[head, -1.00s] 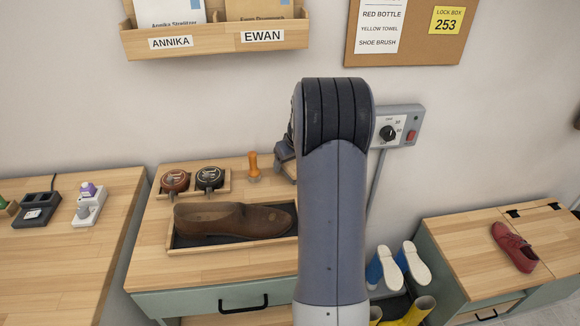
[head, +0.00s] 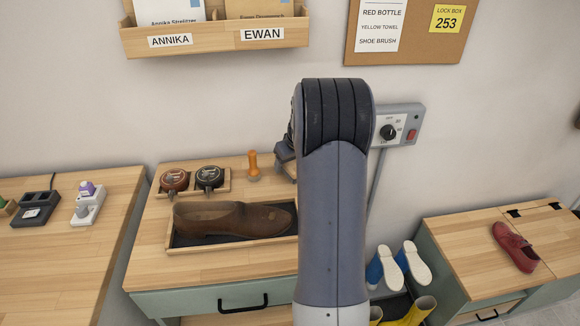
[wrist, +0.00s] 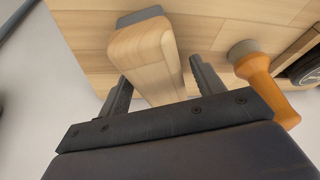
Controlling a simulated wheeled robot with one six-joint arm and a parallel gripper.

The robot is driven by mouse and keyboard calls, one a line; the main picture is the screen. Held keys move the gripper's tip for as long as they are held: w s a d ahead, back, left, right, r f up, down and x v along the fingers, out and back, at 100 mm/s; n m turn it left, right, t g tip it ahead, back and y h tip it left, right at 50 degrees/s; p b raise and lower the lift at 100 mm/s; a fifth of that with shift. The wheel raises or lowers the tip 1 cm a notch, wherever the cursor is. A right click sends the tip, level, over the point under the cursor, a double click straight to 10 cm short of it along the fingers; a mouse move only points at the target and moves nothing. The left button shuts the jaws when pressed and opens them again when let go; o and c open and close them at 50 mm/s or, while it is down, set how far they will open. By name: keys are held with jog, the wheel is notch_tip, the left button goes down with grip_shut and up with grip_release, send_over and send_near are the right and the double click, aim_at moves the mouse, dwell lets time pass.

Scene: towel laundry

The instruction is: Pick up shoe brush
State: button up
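The shoe brush (wrist: 145,50), a pale wooden block with a grey end, lies on the wooden tabletop in the wrist view. My gripper (wrist: 160,72) is around it, one dark finger on each side. Gaps show between the fingers and the wood, so the gripper looks open. In the head view my arm hides the brush and the fingers; only a small part of my wrist shows behind the arm.
An orange-handled tool (wrist: 255,70) stands close to the right finger; it also shows in the head view (head: 253,166). Polish tins (head: 209,178) and a brown shoe (head: 230,218) in a tray (head: 240,244) are nearby. The wall is close behind.

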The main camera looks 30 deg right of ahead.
jog(key=c, duration=1)
jog(key=shift+r+p, duration=0.45)
jog(key=shift+r, duration=0.05)
jog(key=shift+c, duration=0.2)
notch_tip(320, 180, up, 10)
jog(key=shift+f+b, duration=0.2)
jog(key=shift+b, duration=0.25)
jog(key=o, duration=0.5)
jog(key=shift+c, duration=1.3)
jog(key=shift+s+f, duration=0.1)
